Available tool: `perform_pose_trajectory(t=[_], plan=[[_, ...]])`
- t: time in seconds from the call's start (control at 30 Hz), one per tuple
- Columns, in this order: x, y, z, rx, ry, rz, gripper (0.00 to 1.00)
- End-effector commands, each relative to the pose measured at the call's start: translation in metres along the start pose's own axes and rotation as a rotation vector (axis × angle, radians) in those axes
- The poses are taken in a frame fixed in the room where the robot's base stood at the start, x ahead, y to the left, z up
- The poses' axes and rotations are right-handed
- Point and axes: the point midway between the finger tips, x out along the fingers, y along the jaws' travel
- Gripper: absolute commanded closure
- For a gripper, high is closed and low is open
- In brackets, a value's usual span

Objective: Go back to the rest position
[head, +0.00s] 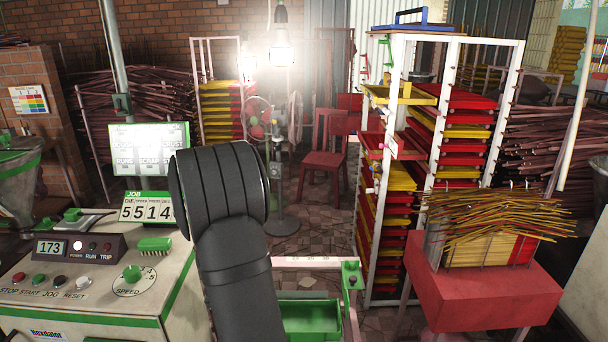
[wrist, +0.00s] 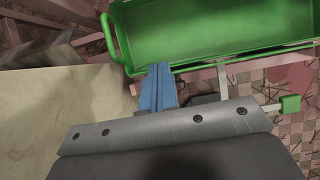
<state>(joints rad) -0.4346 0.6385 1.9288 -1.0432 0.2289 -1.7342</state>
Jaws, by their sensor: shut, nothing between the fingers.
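My gripper (wrist: 160,68) shows in the wrist view as two blue fingers pressed together, with nothing between them. Its tips overlap the near edge of a green tray (wrist: 215,30) in the picture; I cannot tell whether they touch. The tray looks empty where it shows, with a green handle at its left end. In the head view my dark arm rises in the middle and hides my gripper. Part of the green tray (head: 312,318) shows to the right of my arm.
A control panel (head: 70,270) with buttons and a green brush (head: 155,244) stands left of my arm. A white rack (head: 392,150) of red and yellow trays stands at right. Incense sticks (head: 490,215) lie over a red stand (head: 480,290). Floor shows around a red chair (head: 325,160).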

Motion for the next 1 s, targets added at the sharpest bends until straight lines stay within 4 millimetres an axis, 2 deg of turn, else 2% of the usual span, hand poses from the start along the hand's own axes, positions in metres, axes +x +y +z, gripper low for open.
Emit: perform_pose_trajectory(t=[0.17, 1.0], plan=[[-0.004, 0.0, 0.012, 0.002, 0.0, 0.003, 1.0], [0.013, 0.001, -0.04, -0.004, 0.003, 0.001, 1.0]])
